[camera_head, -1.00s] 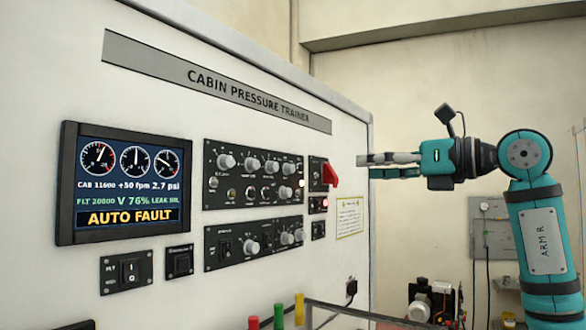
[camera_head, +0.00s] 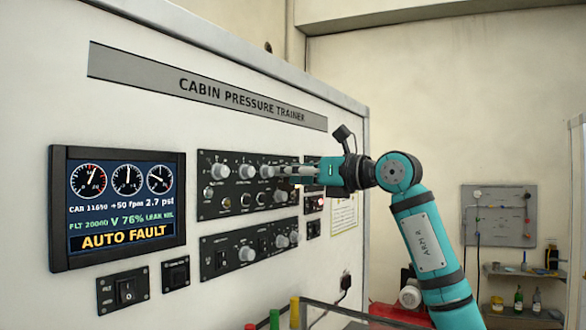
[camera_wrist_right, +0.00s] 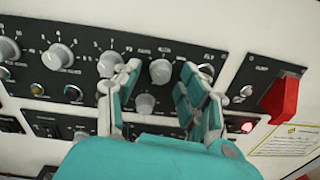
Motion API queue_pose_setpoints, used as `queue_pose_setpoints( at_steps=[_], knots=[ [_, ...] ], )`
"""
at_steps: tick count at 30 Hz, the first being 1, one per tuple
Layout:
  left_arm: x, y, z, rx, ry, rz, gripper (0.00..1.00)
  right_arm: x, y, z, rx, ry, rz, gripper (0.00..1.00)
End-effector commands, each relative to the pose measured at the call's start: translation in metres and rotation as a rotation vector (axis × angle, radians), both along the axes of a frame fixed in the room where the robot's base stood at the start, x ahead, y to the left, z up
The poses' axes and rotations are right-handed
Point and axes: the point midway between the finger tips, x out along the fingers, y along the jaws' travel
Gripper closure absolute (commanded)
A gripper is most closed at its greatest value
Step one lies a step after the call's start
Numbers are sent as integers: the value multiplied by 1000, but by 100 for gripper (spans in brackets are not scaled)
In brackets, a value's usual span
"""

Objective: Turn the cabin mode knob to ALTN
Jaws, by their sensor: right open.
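The cabin pressure trainer (camera_head: 330,90) carries an upper control panel (camera_head: 204,208) with two rows of grey knobs. I cannot read which knob is the cabin mode knob. My right gripper (camera_head: 281,171) is at the right part of the upper panel's top row and hides some knobs there. In the right wrist view its open fingers (camera_wrist_right: 158,78) stand on either side of a round grey knob (camera_wrist_right: 160,71), with a smaller knob (camera_wrist_right: 145,103) below. Whether the fingers touch the knob is unclear. My left gripper is not in view.
A red guarded switch (camera_wrist_right: 283,97) sits right of the gripper. A lit screen (camera_head: 124,208) reads AUTO FAULT. A lower knob panel (camera_head: 205,275) lies beneath. Coloured posts (camera_head: 294,312) stand at the bottom.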

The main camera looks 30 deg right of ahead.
Motion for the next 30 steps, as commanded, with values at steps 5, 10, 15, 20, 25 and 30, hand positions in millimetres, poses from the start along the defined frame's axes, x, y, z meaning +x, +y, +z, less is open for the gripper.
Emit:
queue_pose_setpoints(
  at_steps=[5, 10, 15, 20, 25, 30],
  knots=[
    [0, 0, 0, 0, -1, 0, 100, 1, 0, 0, 0, 0, -1, 58],
    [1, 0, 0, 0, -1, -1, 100, 0, 0, 0, 0, 0, -1, 72],
    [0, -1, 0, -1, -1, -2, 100, 0, 0, 0, 0, 0, -1, 94],
    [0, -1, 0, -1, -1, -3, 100, 0, 0, 0, 0, -1, -1, 100],
    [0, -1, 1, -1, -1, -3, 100, 0, 0, 0, 11, 4, -1, 100],
    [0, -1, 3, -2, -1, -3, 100, 0, -1, 1, 60, 24, -2, 100]
  ],
)
